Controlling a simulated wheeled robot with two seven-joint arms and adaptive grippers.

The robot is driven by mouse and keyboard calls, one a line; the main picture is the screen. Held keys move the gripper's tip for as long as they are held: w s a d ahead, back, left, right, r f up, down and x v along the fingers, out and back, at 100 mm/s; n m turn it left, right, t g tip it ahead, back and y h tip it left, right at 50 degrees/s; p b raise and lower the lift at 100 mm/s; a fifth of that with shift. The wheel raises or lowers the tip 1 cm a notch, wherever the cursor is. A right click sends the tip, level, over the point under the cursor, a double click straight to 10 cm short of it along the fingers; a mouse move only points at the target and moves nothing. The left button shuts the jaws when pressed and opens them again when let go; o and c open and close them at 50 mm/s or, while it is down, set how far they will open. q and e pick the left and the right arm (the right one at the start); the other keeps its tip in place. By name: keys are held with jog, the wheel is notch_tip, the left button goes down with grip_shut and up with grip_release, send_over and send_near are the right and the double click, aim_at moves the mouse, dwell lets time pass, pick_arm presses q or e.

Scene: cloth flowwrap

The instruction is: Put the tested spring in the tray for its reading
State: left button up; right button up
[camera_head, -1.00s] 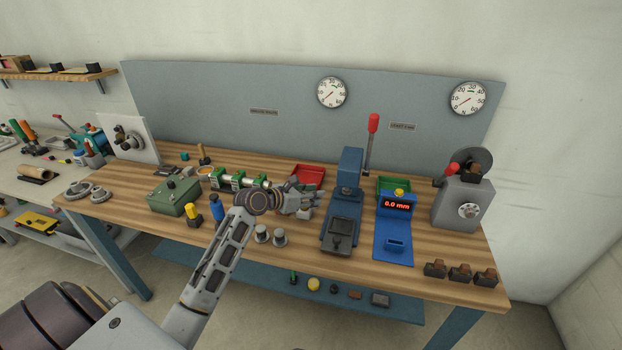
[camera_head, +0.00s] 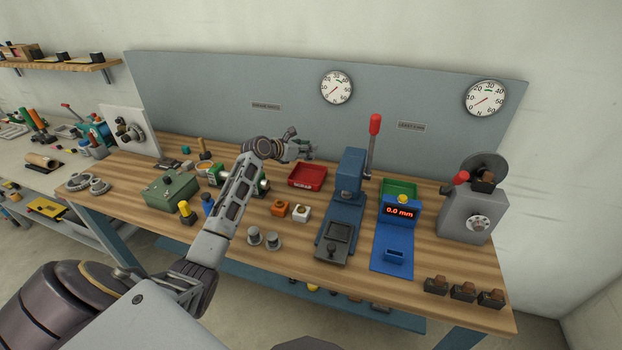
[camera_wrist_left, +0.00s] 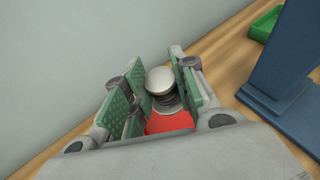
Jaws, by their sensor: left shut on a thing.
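My left gripper (camera_head: 304,149) is raised above the back of the bench, over the far side of the red tray (camera_head: 307,187). In the left wrist view its green-padded fingers (camera_wrist_left: 160,95) are shut on a dark coiled spring with a pale round cap (camera_wrist_left: 159,80). The red tray shows below the spring (camera_wrist_left: 170,123); the spring's lower end is hard to make out. A green tray (camera_head: 398,183) stands behind the blue device with a 0.0 mm display (camera_head: 400,212). My right gripper is not in view.
A blue press (camera_head: 350,180) with a red-knobbed lever stands right of the red tray. The grey panel (camera_head: 230,90) with two dials closes the back. A grey machine (camera_head: 472,212) stands at the right.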

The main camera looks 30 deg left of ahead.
pick_arm(q)
jog(key=shift+w+a+r, duration=0.15)
jog(key=shift+a, duration=0.05)
